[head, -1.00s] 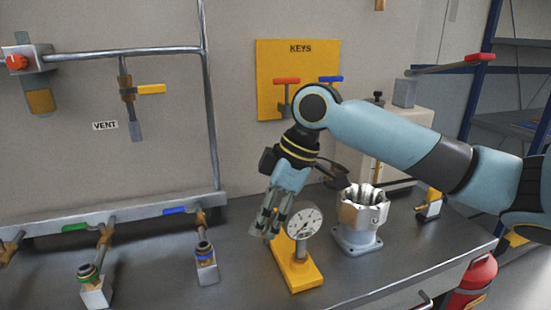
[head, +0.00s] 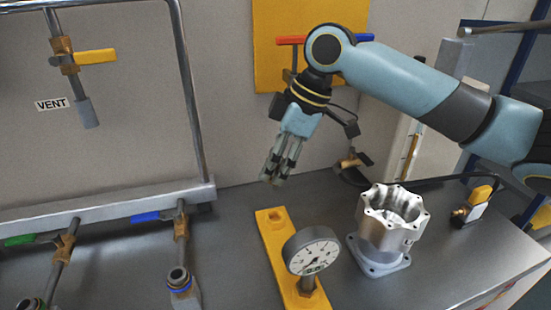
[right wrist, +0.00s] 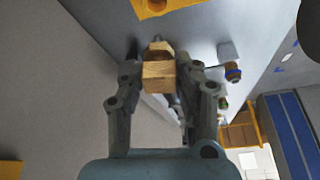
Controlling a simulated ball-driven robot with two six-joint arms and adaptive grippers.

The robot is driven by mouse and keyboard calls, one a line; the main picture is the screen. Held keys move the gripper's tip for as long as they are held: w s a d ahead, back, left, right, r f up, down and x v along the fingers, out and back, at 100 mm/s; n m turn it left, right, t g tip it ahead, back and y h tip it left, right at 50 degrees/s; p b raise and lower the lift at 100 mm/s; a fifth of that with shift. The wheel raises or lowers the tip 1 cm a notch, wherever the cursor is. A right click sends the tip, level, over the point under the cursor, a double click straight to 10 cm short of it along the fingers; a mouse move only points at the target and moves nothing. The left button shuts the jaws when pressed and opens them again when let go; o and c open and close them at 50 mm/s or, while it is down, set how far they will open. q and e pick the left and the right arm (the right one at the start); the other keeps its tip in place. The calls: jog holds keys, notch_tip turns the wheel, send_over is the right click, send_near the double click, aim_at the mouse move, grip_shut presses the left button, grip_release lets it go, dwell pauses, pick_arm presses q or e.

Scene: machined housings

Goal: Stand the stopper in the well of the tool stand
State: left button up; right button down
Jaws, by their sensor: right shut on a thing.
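The stopper (right wrist: 159,75) is a brass-coloured, faceted piece with a narrower tip in the right wrist view. My right gripper (head: 271,181) is shut on it, one finger on each side. In the head view the fingers point down and mostly hide the stopper. The tool stand (head: 272,245) is a long yellow block on the bench, bearing a round dial gauge. Its well (head: 277,215) is at the far end, just below my fingertips, with a visible gap. A yellow piece, likely the stand, shows at the top of the right wrist view (right wrist: 180,5). My left gripper is out of view.
A silver machined housing (head: 385,240) stands right of the stand. The gauge (head: 312,252) rises from the stand's near part. Pipes with blue-ringed fitting (head: 178,278) are at the left. A yellow key board (head: 270,50) hangs on the wall behind my arm.

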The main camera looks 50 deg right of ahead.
aim_at(275, 188)
jog(key=shift+d, duration=0.1)
jog(key=shift+p, duration=0.4)
notch_tip(275, 188, down, 5)
jog(key=b, duration=0.2)
jog(key=shift+r+b, duration=0.2)
jog(key=shift+b, duration=0.2)
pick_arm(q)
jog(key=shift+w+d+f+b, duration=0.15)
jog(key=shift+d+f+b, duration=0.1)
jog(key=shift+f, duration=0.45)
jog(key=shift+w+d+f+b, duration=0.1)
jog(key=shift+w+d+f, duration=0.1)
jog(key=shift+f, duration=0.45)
pick_arm(e)
jog(key=shift+f, duration=0.65)
pick_arm(q)
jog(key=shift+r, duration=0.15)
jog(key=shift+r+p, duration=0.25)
jog(key=shift+p, duration=0.15)
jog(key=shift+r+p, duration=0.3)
